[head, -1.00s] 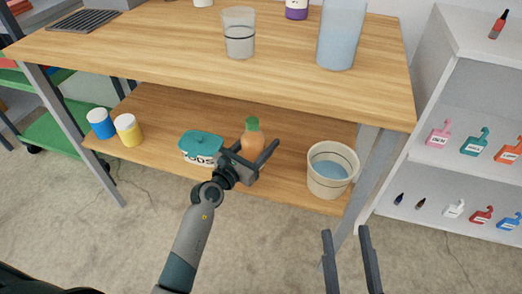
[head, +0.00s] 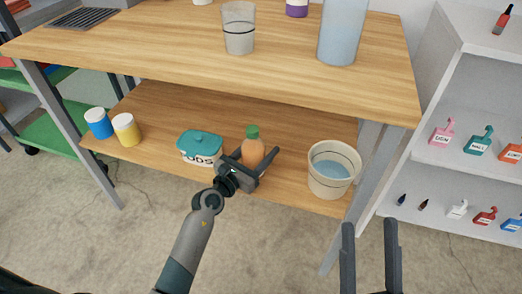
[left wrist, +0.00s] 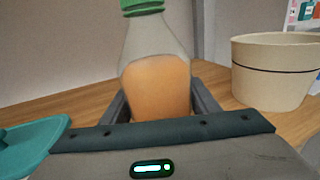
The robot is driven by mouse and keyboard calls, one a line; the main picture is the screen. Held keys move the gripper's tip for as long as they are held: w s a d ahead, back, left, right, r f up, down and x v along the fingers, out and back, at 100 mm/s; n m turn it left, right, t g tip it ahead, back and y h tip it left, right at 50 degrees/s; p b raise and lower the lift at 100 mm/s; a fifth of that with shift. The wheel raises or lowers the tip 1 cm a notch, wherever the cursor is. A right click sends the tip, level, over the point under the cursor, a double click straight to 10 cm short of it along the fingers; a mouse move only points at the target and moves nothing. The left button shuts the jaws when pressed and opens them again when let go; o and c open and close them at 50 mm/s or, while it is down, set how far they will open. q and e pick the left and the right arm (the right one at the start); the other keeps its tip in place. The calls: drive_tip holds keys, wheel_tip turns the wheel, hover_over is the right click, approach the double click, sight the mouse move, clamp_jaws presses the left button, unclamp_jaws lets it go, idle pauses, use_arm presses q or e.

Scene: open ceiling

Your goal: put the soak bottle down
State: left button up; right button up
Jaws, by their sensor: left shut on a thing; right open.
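The soak bottle (head: 252,152) is clear with orange liquid and a green cap. It is upright at the lower shelf (head: 290,195) of the wooden table, between a teal-lidded tub and a bucket. My left gripper (head: 260,160) is shut on it, with a finger on each side. In the left wrist view the bottle (left wrist: 156,75) stands between the fingers; its base is hidden behind the gripper body, so I cannot tell whether it touches the shelf. My right gripper (head: 370,232) is open and empty in front of the table, at the lower right.
The teal-lidded tub (head: 200,146) is just left of the bottle. The bucket (head: 333,170) with bluish liquid is to the right. Blue (head: 98,123) and yellow (head: 126,130) jars stand farther left. The tabletop (head: 180,50) overhangs the shelf.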

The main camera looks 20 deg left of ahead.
sight(247, 164)
idle(0.3)
use_arm(q)
drive_tip(key=o, duration=1.5)
use_arm(e)
drive_tip(key=shift+d+r, duration=0.1)
drive_tip(key=shift+r, duration=0.1)
use_arm(q)
drive_tip(key=shift+s+r, duration=0.1)
drive_tip(key=p+v, duration=0.1)
drive_tip(key=v, duration=0.9)
drive_tip(key=shift+s+a, duration=0.15)
drive_tip(key=shift+s, duration=0.25)
drive_tip(key=shift+s+a, duration=0.15)
drive_tip(key=shift+s, duration=0.3)
use_arm(e)
drive_tip(key=f, duration=0.1)
drive_tip(key=a+g, duration=0.1)
drive_tip(key=f, duration=0.1)
drive_tip(key=shift+s+a+f+g, duration=0.25)
drive_tip(key=shift+s+f+g, duration=0.05)
drive_tip(key=shift+f, duration=0.05)
drive_tip(key=shift+w+r, duration=0.1)
drive_tip(key=shift+r, duration=0.15)
